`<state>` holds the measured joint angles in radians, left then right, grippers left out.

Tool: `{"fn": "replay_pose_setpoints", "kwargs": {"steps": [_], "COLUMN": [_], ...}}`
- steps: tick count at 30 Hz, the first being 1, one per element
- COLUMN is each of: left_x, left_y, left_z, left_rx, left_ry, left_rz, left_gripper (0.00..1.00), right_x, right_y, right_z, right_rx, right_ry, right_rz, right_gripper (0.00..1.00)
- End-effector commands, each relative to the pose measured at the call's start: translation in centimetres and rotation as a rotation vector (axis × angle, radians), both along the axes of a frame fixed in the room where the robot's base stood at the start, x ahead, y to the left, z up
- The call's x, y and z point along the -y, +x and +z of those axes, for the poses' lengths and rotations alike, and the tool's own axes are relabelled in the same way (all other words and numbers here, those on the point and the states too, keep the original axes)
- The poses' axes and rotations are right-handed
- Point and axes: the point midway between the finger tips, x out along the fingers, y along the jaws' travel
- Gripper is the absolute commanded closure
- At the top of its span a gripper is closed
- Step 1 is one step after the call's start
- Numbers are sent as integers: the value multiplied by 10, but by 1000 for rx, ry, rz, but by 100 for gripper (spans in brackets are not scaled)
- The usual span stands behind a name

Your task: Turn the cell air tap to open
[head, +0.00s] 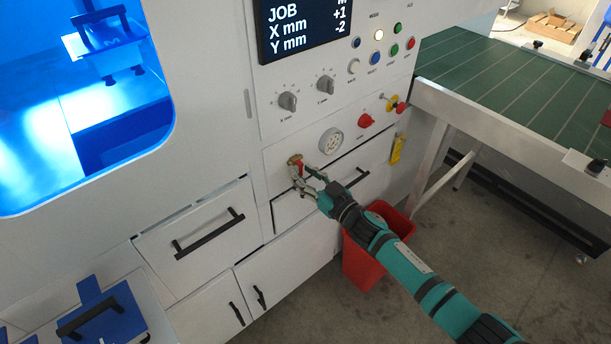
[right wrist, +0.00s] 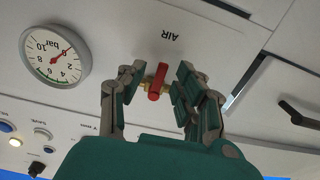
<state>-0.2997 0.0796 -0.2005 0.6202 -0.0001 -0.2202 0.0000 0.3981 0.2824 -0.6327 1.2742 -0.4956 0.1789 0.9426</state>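In the right wrist view the red lever (right wrist: 157,82) stands roughly crosswise to the brass body, near the upside-down AIR label. My right gripper (head: 311,180) is at the tap. In the right wrist view its fingers (right wrist: 156,86) are apart, one on each side of the lever, with small gaps showing. Whether either finger touches the brass body is unclear. My left gripper is not in view.
The pressure gauge (head: 331,141) is close beside the tap, also in the right wrist view (right wrist: 55,55). Knobs and a red rotary switch (head: 366,121) sit nearby. Drawer handles (head: 209,233) project below. A red bin (head: 362,262) stands under my right arm. A green conveyor (head: 520,85) is at right.

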Motion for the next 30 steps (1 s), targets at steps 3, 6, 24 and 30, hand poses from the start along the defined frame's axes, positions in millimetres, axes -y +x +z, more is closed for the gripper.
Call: {"fn": "replay_pose_setpoints", "kwargs": {"steps": [3, 6, 24, 30], "left_x": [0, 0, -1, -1], "left_y": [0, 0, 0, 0], "left_z": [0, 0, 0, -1], "left_rx": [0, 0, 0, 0], "left_ry": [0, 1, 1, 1], "left_rz": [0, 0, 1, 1], "left_gripper": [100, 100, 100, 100], "right_x": [0, 0, 1, 2], "right_y": [0, 0, 0, 1], "right_z": [0, 0, 0, 0], "right_rx": [0, 0, 10, 56], "right_ry": [0, 0, -14, -77], "right_rz": [0, 0, 0, 0], "right_gripper": [66, 72, 100, 100]}}
